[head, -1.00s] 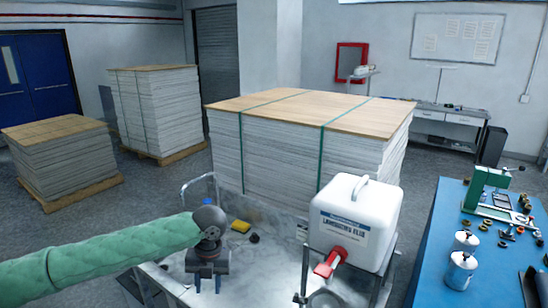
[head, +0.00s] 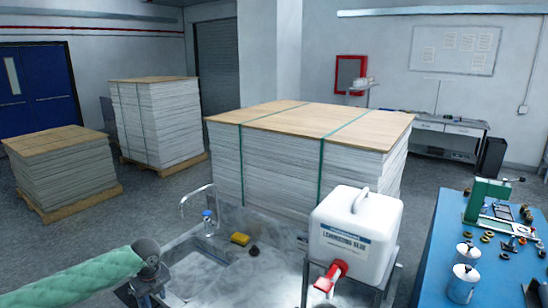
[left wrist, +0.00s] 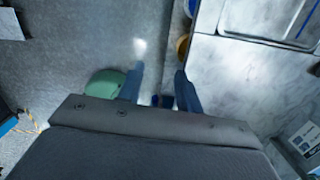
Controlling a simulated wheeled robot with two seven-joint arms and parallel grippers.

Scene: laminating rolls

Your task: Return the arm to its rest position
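My left arm, in a green padded sleeve, comes in from the left in the head view. My left gripper (head: 150,297) points down at the left edge of the sink counter. In the left wrist view its two fingers (left wrist: 158,88) stand apart with nothing held between them. Below them are the grey floor and the counter's edge. My right arm and gripper are not in view.
A paper stack (head: 300,160) stands behind. A blue workbench (head: 425,285) is at right.

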